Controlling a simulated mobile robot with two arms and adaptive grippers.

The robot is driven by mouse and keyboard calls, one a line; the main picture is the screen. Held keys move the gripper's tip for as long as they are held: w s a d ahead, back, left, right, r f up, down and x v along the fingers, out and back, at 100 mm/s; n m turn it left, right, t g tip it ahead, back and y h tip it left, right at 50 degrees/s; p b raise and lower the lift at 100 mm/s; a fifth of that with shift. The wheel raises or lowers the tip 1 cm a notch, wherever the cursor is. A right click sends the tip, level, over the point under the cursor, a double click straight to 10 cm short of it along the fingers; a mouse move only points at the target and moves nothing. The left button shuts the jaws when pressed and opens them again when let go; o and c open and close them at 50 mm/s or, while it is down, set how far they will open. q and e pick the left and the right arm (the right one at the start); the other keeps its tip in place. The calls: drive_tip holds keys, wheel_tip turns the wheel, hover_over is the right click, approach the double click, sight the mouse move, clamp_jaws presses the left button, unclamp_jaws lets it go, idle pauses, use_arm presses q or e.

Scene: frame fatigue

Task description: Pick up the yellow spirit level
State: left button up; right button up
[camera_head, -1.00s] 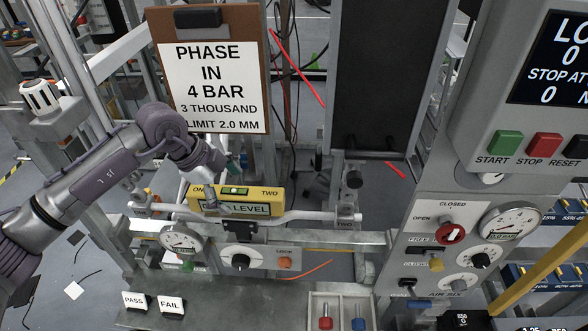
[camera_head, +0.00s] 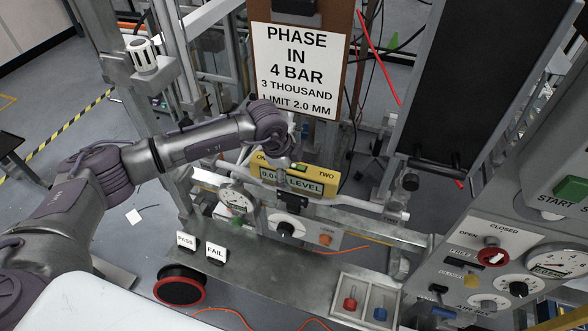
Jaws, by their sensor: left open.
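The yellow spirit level (camera_head: 311,186) lies on a horizontal silver bar of the test rig, with a green vial on top and a lettered front. My left gripper (camera_head: 283,163) is at the level, over its left-middle part, and hides some of its front. It is open, though its fingers are small and hard to make out. I cannot tell if they touch the level. My right gripper is not in view.
A clipboard sign (camera_head: 300,65) stands behind the level. Below are a dial gauge (camera_head: 237,200), PASS and FAIL cards (camera_head: 215,251) and a tray (camera_head: 338,300) with red and blue items. A control panel (camera_head: 490,235) stands at right.

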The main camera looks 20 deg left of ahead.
use_arm(q)
drive_tip(key=shift+x, duration=1.05)
drive_tip(key=shift+f, duration=0.25)
drive_tip(key=shift+w+d, duration=0.1)
drive_tip(key=c, duration=1.6)
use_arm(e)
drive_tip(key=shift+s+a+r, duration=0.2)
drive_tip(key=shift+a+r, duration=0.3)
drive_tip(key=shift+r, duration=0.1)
